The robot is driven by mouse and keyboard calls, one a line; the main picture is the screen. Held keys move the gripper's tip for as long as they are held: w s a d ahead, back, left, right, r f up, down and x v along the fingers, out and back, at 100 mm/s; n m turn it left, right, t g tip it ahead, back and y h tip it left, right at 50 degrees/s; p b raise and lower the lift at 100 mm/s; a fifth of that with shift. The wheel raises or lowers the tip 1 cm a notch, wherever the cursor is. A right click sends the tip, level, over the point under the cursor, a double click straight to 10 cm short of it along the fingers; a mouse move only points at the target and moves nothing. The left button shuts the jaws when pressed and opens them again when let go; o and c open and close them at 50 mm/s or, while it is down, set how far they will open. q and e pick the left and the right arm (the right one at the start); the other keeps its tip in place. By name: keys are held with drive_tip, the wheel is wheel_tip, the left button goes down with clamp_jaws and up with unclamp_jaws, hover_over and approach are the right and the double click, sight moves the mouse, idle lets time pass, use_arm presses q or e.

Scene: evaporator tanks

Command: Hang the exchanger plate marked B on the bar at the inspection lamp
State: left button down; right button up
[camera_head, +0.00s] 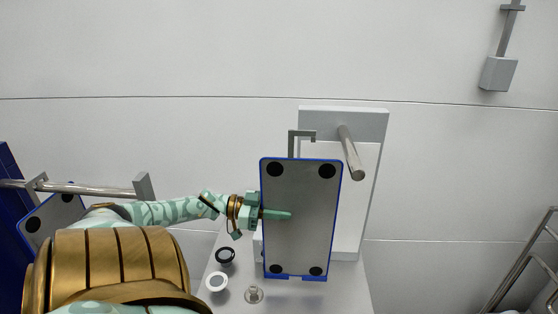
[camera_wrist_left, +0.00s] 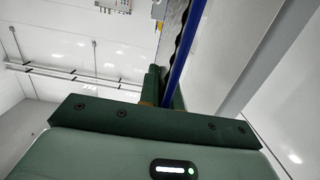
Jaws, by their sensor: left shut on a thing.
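A grey exchanger plate (camera_head: 312,215) with a blue rim and dark corner holes is upright in the middle of the head view. I see no letter on the face that shows. A grey hook (camera_head: 292,143) rises above its top edge. My left gripper (camera_head: 277,214) is shut on the plate from its left side. In the left wrist view the plate's blue edge (camera_wrist_left: 188,50) runs up from between the green fingers (camera_wrist_left: 164,92). The bar (camera_head: 351,155) juts from the pale lamp panel (camera_head: 372,125), right of the hook and apart from it. My right gripper is not in view.
Another blue-rimmed plate (camera_head: 48,224) is at the left, by a rail (camera_head: 95,189). A black-topped round part (camera_head: 225,255), a white one (camera_head: 217,281) and a small metal fitting (camera_head: 254,294) stand on the pale surface below. Metal railings (camera_head: 525,265) stand at the right.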

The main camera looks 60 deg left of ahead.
sight(300, 213)
use_arm(q)
drive_tip(key=shift+r, duration=0.1)
drive_tip(key=shift+r+x, duration=0.1)
drive_tip(key=shift+x, duration=1.2)
drive_tip(key=shift+r+x, duration=0.15)
drive_tip(key=shift+x, duration=1.1)
drive_tip(key=f+b+x, duration=0.1)
drive_tip(key=x, duration=0.5)
drive_tip(key=shift+b, duration=0.3)
